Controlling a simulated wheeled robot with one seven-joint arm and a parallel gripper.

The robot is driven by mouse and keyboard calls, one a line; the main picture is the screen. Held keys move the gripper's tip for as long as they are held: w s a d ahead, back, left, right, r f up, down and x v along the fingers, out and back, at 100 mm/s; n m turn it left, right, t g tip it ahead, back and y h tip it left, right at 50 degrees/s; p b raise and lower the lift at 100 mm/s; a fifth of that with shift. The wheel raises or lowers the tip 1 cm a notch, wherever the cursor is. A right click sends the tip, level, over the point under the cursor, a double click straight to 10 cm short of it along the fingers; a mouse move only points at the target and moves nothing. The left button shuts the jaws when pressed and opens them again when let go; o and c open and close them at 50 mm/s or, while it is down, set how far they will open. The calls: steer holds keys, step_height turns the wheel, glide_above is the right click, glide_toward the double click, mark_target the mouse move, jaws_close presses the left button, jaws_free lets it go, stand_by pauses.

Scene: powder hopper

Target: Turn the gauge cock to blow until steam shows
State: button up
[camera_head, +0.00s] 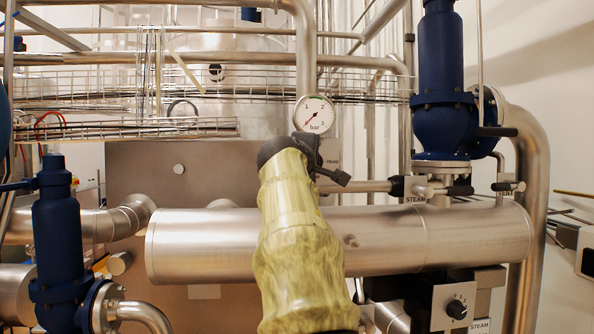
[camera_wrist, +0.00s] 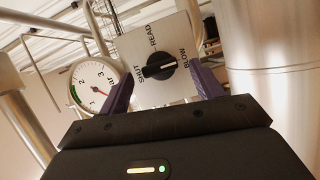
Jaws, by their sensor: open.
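The gauge cock is a black knob (camera_wrist: 160,67) on a pale square plate (camera_wrist: 150,97) marked SHUT, READ and BLOW. Its bar lies crosswise, between the SHUT side and the BLOW side. A pale line shows on its right part, toward BLOW, but it is small. My gripper (camera_wrist: 161,72) is open, with one purple finger on each side of the knob and gaps between. Contact cannot be told. In the head view my gripper (camera_head: 325,172) is dark and hides the cock. The round bar gauge (camera_head: 314,115) has its red needle toward the lower left. I see no steam.
A wide steel pipe (camera_head: 430,240) runs across behind my arm. Blue valves stand at right (camera_head: 440,75) and left (camera_head: 58,235). A STEAM-labelled selector (camera_head: 457,309) sits lower right. In the wrist view a steel cylinder (camera_wrist: 272,60) stands close at right.

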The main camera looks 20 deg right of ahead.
steer(key=b+v, duration=0.8)
steer(key=v, duration=0.7)
steer(key=shift+w+f, duration=0.1)
steer(key=w+a+f+g+y, duration=0.1)
steer(key=w+f+y, duration=0.15)
steer(key=f, duration=0.85)
steer(key=w+a+f+g+y, duration=0.1)
steer(key=w+f+g+y, duration=0.15)
steer(key=f, duration=0.85)
steer(key=w+a+f+g+y, duration=0.15)
steer(key=w+f, duration=0.25)
steer(key=f, duration=0.7)
steer(key=s+a+f+m+g+y, duration=0.1)
steer(key=s+f+m, duration=0.15)
steer(key=f, duration=0.65)
steer(key=s+f+m+g+y, duration=0.15)
steer(key=s+f, duration=0.25)
steer(key=f, duration=0.4)
steer(key=s+a+f+m+g+y, duration=0.1)
steer(key=s+f+m, duration=0.4)
steer(key=s+f, duration=1.1)
steer(key=a+g, duration=0.1)
steer(key=g, duration=0.1)
steer(key=shift+s+g+y, duration=0.25)
steer(key=shift+g+y, duration=0.1)
steer(key=shift+y, duration=0.05)
